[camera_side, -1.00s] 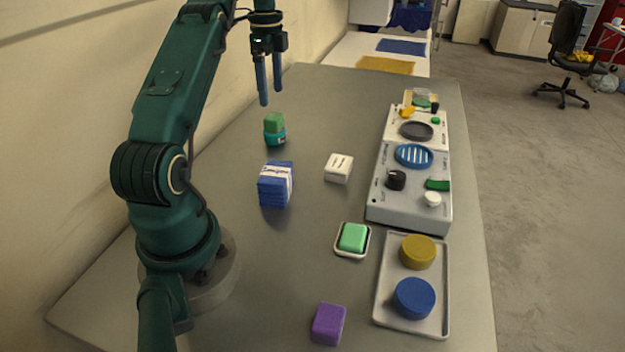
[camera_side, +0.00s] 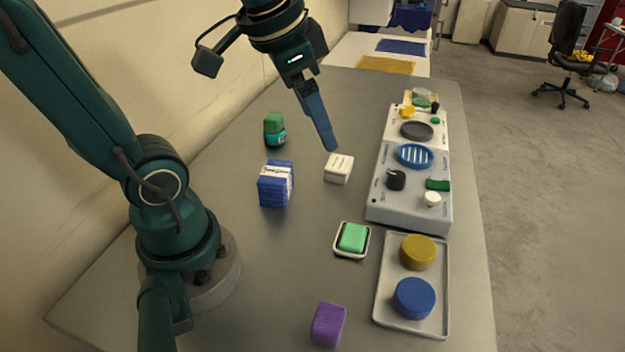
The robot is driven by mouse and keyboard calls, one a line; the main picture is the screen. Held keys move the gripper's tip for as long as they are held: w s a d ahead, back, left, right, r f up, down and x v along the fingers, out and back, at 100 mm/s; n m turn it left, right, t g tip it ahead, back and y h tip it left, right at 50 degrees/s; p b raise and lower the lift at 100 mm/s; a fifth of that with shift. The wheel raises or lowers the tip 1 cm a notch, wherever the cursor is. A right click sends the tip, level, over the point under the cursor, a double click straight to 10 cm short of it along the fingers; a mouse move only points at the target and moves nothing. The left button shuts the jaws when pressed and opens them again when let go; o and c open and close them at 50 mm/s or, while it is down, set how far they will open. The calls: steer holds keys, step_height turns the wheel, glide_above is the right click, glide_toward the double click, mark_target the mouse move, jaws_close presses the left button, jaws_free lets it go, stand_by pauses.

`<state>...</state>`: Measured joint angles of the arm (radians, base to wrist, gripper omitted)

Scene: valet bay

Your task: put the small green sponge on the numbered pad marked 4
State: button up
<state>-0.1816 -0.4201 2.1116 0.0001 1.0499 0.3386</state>
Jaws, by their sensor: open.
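A bright green block (camera_side: 353,237), possibly the small green sponge, sits in a small white-rimmed dish (camera_side: 338,251) at the middle front. Another green block (camera_side: 274,120) sits on top of a teal jar (camera_side: 275,138) at the left. I cannot tell for sure which is the sponge. I can read no number 4 on any pad; a mustard round pad (camera_side: 418,251) and a blue round pad (camera_side: 414,297) lie on a grey tray (camera_side: 383,313). My gripper (camera_side: 331,145) is open and empty, its fingers overlapping in this view, apparently above the white block (camera_side: 339,168).
A blue wrapped pack (camera_side: 275,184) stands left of the white block. A purple block (camera_side: 328,324) lies at the front. A grey panel (camera_side: 408,211) with knobs and a blue slotted disc (camera_side: 413,155) runs along the right.

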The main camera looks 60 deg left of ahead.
steer(key=s+d+f+n+t, duration=0.1)
steer(key=s+d+f, duration=0.2)
steer(key=s+d, duration=0.1)
steer(key=shift+s+f+n+h, duration=0.4)
steer(key=shift+s, duration=0.25)
